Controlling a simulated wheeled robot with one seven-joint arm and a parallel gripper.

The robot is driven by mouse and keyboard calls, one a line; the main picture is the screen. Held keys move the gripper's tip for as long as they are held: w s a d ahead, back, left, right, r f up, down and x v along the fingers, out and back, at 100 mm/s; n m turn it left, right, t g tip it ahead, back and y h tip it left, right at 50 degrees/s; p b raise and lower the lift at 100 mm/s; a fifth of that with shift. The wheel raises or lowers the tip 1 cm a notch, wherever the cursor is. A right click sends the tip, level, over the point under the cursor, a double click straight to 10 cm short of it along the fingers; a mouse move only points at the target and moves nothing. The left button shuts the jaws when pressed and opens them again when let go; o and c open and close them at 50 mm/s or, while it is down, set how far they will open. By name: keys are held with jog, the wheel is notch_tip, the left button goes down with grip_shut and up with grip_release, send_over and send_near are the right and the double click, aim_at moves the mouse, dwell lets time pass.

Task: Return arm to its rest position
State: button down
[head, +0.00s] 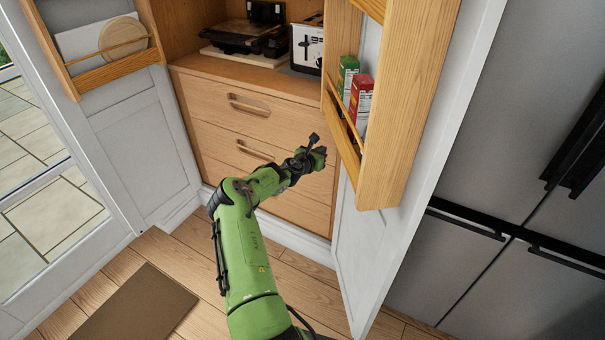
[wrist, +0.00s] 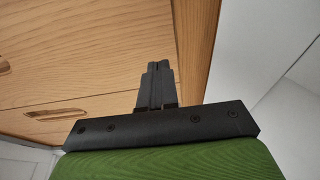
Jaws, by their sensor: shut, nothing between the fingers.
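My green arm (head: 247,245) reaches up from the bottom of the head view toward the open cabinet. My gripper (head: 318,153) is in front of the wooden drawers, close to the left side of the right door's rack. In the wrist view the two dark fingers of my gripper (wrist: 158,82) are together with nothing between them. Wooden drawer fronts (wrist: 90,50) lie beyond the fingers in that view.
The right door (head: 352,255) stands open with a wooden rack (head: 395,110) holding a green box (head: 347,75) and a red box (head: 362,100). The left door (head: 130,135) is open too. A toaster (head: 306,46) stands on the cabinet shelf. A brown mat (head: 135,310) lies on the floor.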

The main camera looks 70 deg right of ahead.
jog(key=w+p+v, duration=0.1)
jog(key=p+v, duration=0.1)
jog(key=v, duration=0.6)
jog(key=shift+f, duration=0.35)
